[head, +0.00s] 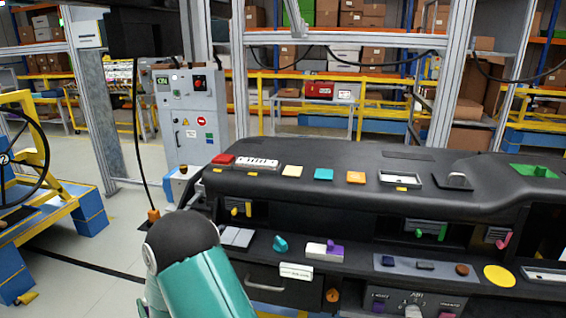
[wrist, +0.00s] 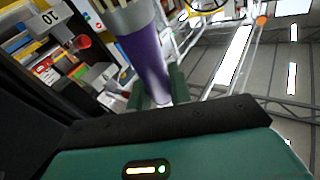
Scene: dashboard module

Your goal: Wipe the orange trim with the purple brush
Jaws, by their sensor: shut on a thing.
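The purple brush (wrist: 146,60) is in the wrist view, with a purple handle, a grey collar and pale bristles at the top edge. My gripper (wrist: 158,92) is shut on the lower end of its handle, with a green finger on each side. In the head view, a small orange square (head: 355,177) lies on top of the black dashboard (head: 300,190), right of a teal square; it looks like the orange trim. The brush and gripper do not show in the head view, where only my teal arm is seen. The brush is not seen touching the trim.
A teal square (head: 323,174), a cream square (head: 292,171) and a red block (head: 222,160) lie along the dashboard top. A purple-and-white part (head: 325,250) sits on the lower ledge. A grey control cabinet (head: 190,115) stands behind at left. A yellow frame with a steering wheel (head: 20,150) is far left.

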